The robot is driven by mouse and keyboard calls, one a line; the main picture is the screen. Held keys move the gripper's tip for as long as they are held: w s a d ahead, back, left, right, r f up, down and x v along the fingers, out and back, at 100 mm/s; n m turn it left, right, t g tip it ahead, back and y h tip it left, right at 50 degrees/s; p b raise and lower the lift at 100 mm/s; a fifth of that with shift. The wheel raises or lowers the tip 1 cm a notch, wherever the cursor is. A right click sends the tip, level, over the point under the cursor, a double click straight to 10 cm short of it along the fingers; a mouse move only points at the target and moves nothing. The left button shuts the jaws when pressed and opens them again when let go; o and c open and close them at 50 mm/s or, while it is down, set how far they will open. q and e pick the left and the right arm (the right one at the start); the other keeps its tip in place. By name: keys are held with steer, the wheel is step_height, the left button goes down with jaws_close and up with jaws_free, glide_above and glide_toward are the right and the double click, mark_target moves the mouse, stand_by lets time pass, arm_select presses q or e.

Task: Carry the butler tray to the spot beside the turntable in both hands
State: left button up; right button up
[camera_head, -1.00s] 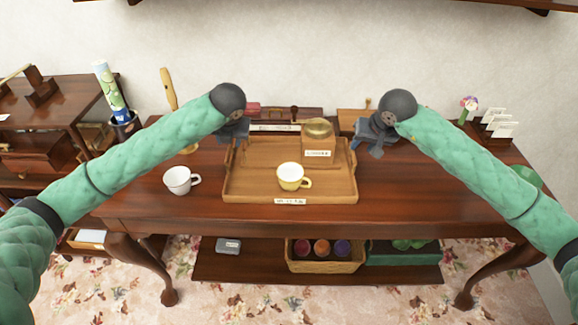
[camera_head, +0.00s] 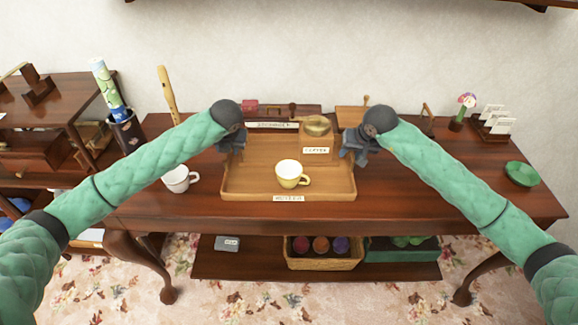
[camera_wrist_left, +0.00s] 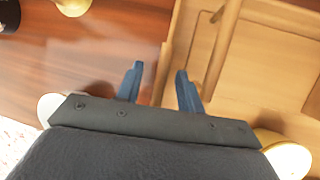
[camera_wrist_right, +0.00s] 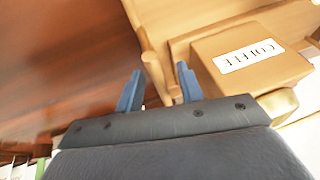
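The wooden butler tray (camera_head: 230,186) lies flat on the dark wooden table. It carries a yellow cup (camera_head: 288,173) and a box labelled coffee (camera_head: 316,151), which also shows in the right wrist view (camera_wrist_right: 285,75). My left gripper (camera_head: 232,148) is at the tray's left side; in the left wrist view (camera_wrist_left: 159,69) its fingers are apart, with the tray's edge between them and the handle bar (camera_wrist_left: 222,45) close by. My right gripper (camera_head: 355,155) is at the right side; its fingers (camera_wrist_right: 160,69) are apart around the tray's side edge. I cannot make out a turntable.
A white mug (camera_head: 177,180) stands left of the tray, close below my left arm. A green bowl (camera_head: 522,174) and a card holder (camera_head: 492,124) stand at the right. Low items line the back of the table (camera_head: 430,185). The tabletop right of the tray is mostly clear.

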arm_select(q)
jaws_close()
arm_select(e)
jaws_close()
arm_select(q)
steer(key=shift+r+p, duration=0.25)
steer(key=shift+p, duration=0.05)
arm_select(e)
steer(key=shift+w+r, duration=0.1)
steer(key=shift+r, duration=0.15)
